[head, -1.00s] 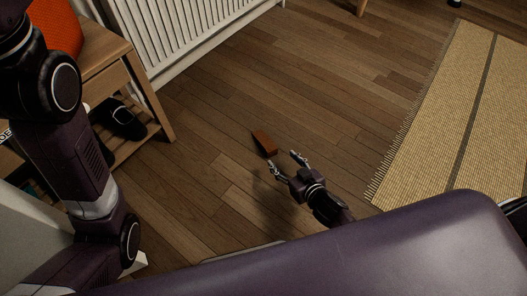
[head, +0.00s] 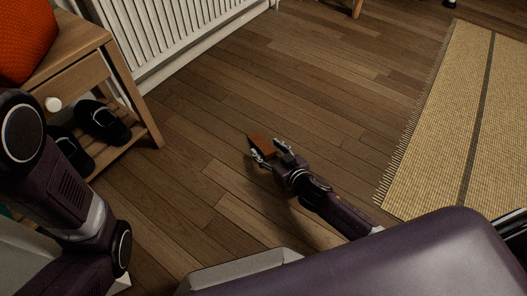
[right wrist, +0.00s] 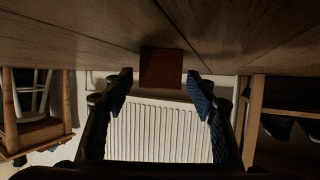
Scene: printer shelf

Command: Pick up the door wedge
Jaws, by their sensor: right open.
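The door wedge (head: 261,142) is a small reddish-brown block lying on the wooden floor, near the middle of the head view. My right gripper (head: 267,154) is open, low over the floor, with its fingertips at the near end of the wedge. In the right wrist view the wedge (right wrist: 163,68) shows centred between and just beyond the open fingers (right wrist: 160,90). I cannot tell whether a finger touches it. My left arm shows at the left edge of the head view, but its gripper is not in view.
A wooden bench (head: 132,85) with black slippers (head: 103,121) on its lower shelf and an orange cushion (head: 27,40) stands at the left. A white radiator (head: 180,38) lines the wall behind. A woven rug (head: 455,120) lies at the right. The floor around the wedge is clear.

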